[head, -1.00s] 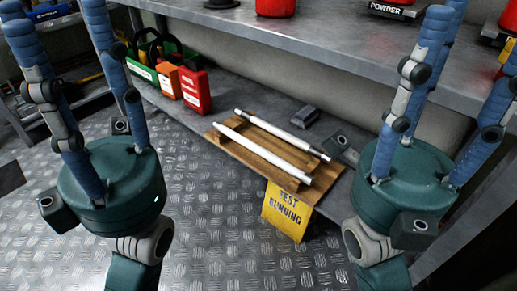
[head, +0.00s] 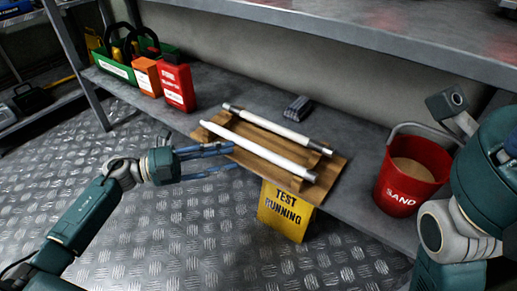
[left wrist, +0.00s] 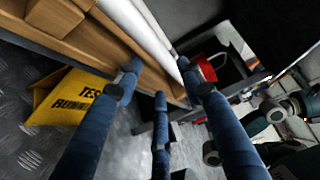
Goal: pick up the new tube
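Two white tubes with metal ends lie parallel on a wooden rack (head: 205,133) on the shelf: a near tube (head: 255,148) and a far tube (head: 270,126). Nothing I see marks which is new. My left gripper (head: 235,156) points right at the rack's left front side, close to the near tube, with its fingers apart and empty. The left wrist view shows its blue fingers (left wrist: 160,80) spread, with white tube (left wrist: 135,28) beyond them. My right gripper's teal body (head: 490,165) is at the right edge; its fingers are out of frame.
A yellow "TEST RUNNING" sign (head: 287,212) hangs below the rack. A red sand bucket (head: 412,178) stands to the right. A dark block (head: 298,108) lies behind the tubes. Red (head: 178,87), orange (head: 146,77) and green (head: 115,68) containers stand left. An upper shelf (head: 380,45) overhangs.

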